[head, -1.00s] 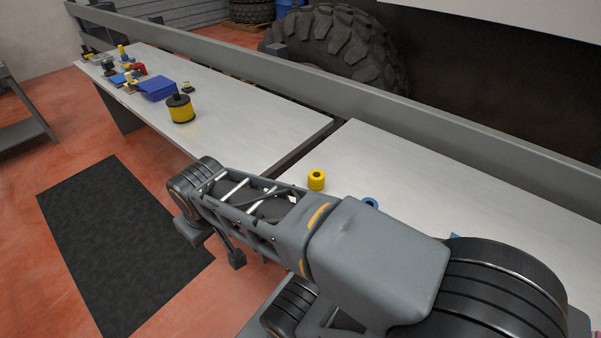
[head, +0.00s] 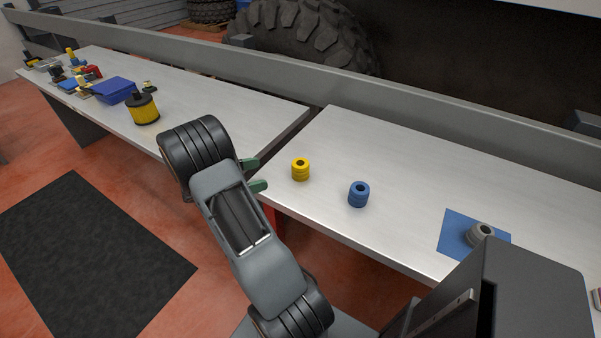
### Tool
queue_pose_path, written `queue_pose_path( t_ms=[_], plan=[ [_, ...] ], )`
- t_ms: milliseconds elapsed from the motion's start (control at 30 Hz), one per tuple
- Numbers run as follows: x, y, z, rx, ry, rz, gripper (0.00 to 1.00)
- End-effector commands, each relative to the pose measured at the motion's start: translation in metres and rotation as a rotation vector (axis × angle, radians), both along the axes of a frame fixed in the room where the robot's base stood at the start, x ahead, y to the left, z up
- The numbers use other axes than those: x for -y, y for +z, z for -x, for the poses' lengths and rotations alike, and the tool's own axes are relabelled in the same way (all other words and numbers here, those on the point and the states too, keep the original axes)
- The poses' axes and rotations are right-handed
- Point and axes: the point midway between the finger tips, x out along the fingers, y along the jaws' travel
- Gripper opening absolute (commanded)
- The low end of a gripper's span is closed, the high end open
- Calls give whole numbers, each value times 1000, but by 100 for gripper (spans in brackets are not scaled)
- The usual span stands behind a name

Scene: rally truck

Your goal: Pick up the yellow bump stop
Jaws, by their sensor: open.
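The yellow bump stop (head: 300,170) stands upright on the near bench, close to its left end. It is a short ribbed cylinder with a dark hole in the top. My gripper (head: 257,174) shows as two green fingertips just left of the yellow bump stop, spread apart and pointing toward it. The gripper is open and empty, with a gap between it and the bump stop. My arm hides the gripper's body.
A blue bump stop (head: 358,194) stands right of the yellow one. A grey one (head: 480,234) sits on a blue mat (head: 456,222) further right. A grey rail (head: 420,116) runs behind.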

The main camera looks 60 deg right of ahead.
Motion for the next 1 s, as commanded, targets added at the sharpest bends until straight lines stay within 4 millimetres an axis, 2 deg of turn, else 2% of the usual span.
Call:
queue_pose_path(
  t_ms=[167,500,800,1000],
  plan=[
    [17,-5,7,-42,4,16,91],
    [62,-5,42,-45,6,18,91],
    [76,-6,54,-44,7,16,91],
    [94,-5,74,-44,6,16,91]
  ],
)
